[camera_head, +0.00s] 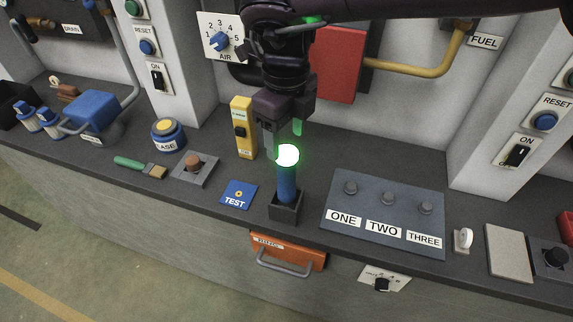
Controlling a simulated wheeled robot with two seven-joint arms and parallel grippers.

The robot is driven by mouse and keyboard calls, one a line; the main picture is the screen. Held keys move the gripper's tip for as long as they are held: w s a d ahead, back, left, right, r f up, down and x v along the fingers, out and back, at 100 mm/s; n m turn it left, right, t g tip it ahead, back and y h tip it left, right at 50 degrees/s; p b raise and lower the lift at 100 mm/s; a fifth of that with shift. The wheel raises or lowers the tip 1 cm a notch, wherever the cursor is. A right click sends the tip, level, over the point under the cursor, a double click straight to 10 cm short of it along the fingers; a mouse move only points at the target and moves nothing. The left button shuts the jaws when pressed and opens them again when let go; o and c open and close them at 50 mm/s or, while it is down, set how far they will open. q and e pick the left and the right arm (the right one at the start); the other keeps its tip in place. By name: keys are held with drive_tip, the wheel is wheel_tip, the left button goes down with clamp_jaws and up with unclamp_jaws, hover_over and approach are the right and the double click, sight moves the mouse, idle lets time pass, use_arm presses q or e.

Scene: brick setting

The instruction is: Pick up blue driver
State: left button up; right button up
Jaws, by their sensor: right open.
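The blue driver (287,187) stands upright in a small dark square holder (286,209) near the front edge of the counter. A bright green-white glow covers its top end. My right gripper (283,143) points down from above, with its fingers at the driver's top, around or just behind it; I cannot tell which. The gripper is open. The glow hides part of the fingertips and any contact. My left gripper is not in view.
A yellow box (242,128) stands just left of the gripper. A blue TEST plate (238,195) lies left of the holder, and a grey panel with knobs (385,210) lies to the right. An orange drawer (288,250) is below the counter edge.

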sight(287, 154)
drive_tip(key=shift+w+f, duration=0.2)
drive_tip(key=shift+f, duration=0.1)
drive_tip(key=f, duration=0.1)
drive_tip(key=s+f+p, duration=0.1)
drive_tip(key=f, duration=0.1)
drive_tip(key=shift+s+f, duration=0.15)
drive_tip(key=f, duration=0.2)
drive_tip(key=f+p, duration=0.1)
drive_tip(key=f, duration=0.1)
drive_tip(key=shift+w, duration=0.25)
drive_tip(key=shift+s+r, duration=0.1)
drive_tip(key=c, duration=1.1)
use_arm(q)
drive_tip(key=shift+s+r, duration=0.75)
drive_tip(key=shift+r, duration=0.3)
use_arm(e)
clamp_jaws()
drive_tip(key=shift+r, duration=0.15)
